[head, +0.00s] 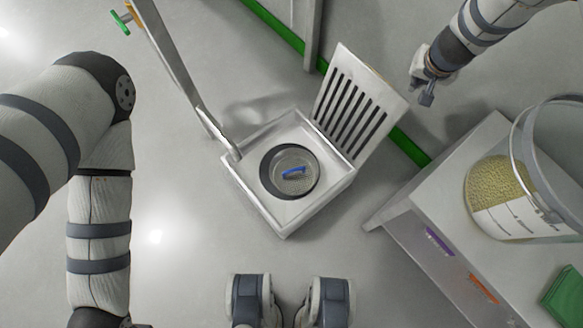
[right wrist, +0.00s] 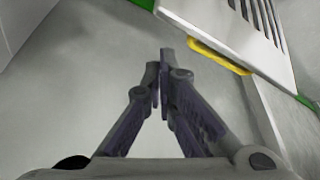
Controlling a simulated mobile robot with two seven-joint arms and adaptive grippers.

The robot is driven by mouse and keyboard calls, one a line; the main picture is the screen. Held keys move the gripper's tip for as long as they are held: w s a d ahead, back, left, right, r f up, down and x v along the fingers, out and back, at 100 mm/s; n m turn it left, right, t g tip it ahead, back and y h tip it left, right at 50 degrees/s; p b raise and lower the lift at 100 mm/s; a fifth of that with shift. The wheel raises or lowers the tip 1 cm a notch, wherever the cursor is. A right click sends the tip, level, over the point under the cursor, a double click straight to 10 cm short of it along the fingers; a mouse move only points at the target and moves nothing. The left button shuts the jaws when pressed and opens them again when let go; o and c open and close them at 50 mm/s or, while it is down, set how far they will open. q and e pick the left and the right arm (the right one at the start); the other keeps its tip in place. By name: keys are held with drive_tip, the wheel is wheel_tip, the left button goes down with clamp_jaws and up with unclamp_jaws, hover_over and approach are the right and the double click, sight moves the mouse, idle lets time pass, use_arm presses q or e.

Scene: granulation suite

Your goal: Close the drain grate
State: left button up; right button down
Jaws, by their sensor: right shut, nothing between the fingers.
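The drain grate (head: 352,106) is a pale slotted plate. It stands raised and tilted along the upper right edge of the square drain box (head: 252,196), which is uncovered. Inside the box is a round strainer (head: 297,172) with a blue handle (head: 294,173). My right gripper (head: 427,98) is shut and empty, to the right of the grate's raised end and apart from it. In the right wrist view, the gripper's fingers (right wrist: 160,62) meet below the grate (right wrist: 232,38), whose edge carries a yellow strip (right wrist: 218,56). My left gripper is not in view.
A metal post (head: 175,68) with a green handle (head: 119,22) rises by the box's left corner. At the right, a grey cabinet (head: 408,216) bears a clear tub of granules (head: 497,190) and a green item (head: 566,297). Open floor lies left of the box.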

sight(388, 115)
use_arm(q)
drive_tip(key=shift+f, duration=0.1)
use_arm(e)
drive_tip(key=shift+f, duration=0.15)
